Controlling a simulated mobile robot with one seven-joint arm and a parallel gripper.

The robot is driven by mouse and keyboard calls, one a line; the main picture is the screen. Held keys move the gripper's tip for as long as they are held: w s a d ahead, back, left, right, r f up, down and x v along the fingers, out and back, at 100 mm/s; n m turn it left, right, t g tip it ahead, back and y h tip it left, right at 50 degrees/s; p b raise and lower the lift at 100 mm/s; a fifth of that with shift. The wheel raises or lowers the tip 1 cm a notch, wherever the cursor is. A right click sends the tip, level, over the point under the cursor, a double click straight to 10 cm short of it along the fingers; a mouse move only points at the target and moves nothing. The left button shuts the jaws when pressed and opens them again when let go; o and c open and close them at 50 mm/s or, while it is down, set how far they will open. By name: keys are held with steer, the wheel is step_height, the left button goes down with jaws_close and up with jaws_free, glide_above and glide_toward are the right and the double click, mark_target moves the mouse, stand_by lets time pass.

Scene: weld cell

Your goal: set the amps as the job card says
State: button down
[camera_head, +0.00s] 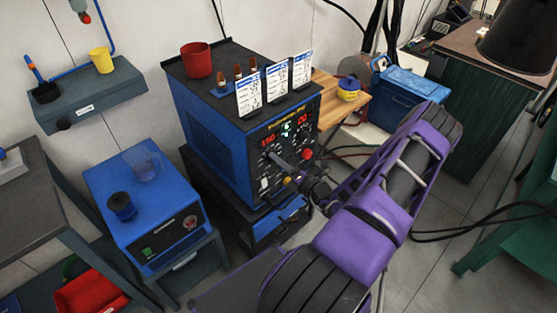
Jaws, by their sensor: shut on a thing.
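The blue welding machine (213,117) stands at centre, with a dark front panel. The panel has a red readout (268,141) at left that looks like 150, a green one (287,130) in the middle and another red one (302,118) at right. The digits are too small to read surely. Three white job cards (277,83) stand upright on the machine's top front edge; their text is unreadable.
A red cup (196,60) stands on the machine. A smaller blue unit (150,205) stands at left, a wooden shelf (333,98) and blue toolbox (400,98) at right. Cables lie on the floor at right.

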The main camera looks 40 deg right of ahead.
steer(key=m+p, duration=0.1)
steer(key=m, duration=1)
steer(key=shift+f, duration=0.2)
steer(key=shift+m, duration=0.4)
steer(key=shift+c, duration=2)
jaws_free()
steer(key=s+d, duration=0.1)
steer(key=s, duration=1.6)
steer(key=shift+s+d, duration=0.15)
steer(key=shift+s, duration=0.05)
